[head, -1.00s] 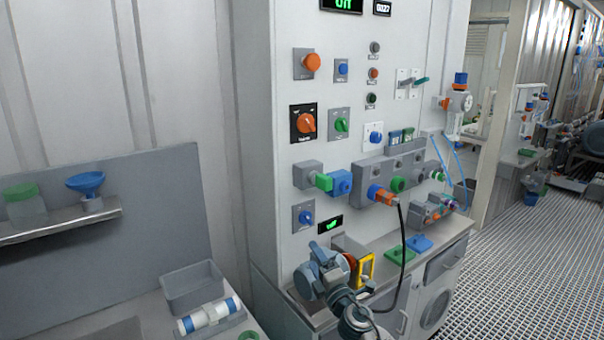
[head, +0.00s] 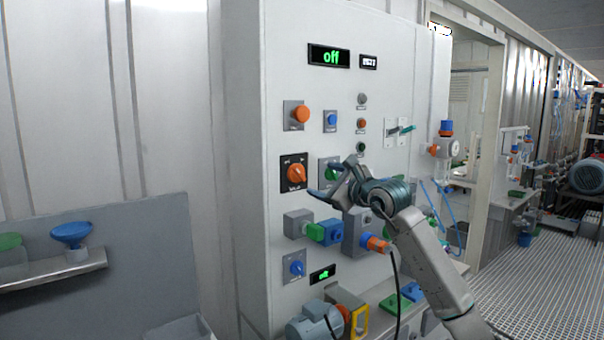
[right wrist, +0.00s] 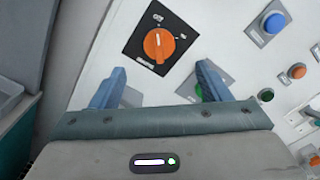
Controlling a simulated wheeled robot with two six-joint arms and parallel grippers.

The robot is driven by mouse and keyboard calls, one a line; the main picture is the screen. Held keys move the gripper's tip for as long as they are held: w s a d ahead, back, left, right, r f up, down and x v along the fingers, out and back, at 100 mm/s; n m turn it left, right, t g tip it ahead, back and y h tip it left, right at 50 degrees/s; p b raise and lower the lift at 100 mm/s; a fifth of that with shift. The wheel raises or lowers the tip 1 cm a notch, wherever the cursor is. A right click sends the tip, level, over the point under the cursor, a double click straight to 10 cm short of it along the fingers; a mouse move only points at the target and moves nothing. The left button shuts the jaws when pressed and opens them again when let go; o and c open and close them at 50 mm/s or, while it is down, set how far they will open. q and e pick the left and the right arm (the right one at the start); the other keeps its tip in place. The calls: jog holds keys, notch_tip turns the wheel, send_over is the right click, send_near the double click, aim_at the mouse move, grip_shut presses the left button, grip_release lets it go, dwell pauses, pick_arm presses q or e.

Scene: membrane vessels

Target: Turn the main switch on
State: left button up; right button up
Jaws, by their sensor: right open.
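The main switch (head: 296,174) is an orange rotary knob on a black square plate, on the front of the tall white cabinet. It also shows in the right wrist view (right wrist: 159,45), just beyond the fingertips, with a pale pointer mark; the plate's lettering is too small to read. The display (head: 329,56) at the cabinet's top reads "off" in green. My right gripper (head: 331,180) is open and empty, its blue fingers (right wrist: 160,70) spread in front of the cabinet, just right of and below the knob in the head view. It partly hides a green knob (head: 333,174). My left gripper is not in view.
Close around are an orange button (head: 300,114), a blue button (head: 332,119), a lower blue knob (head: 297,268) and a green-and-blue coupling (head: 324,233). A dark cable hangs below the arm.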

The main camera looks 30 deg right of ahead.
aim_at(300, 173)
jog(key=w+p, duration=0.1)
jog(key=w, duration=0.2)
jog(key=w+p, duration=0.1)
jog(key=w, duration=0.1)
jog(key=w+p, duration=0.2)
jog(key=w, duration=0.1)
jog(key=shift+w+a+r, duration=0.1)
jog(key=shift+w+a, duration=0.2)
jog(key=shift+a, duration=0.05)
jog(key=shift+w, duration=0.7)
jog(key=shift+f, duration=0.2)
jog(key=c, duration=1)
jog(key=shift+o, duration=0.2)
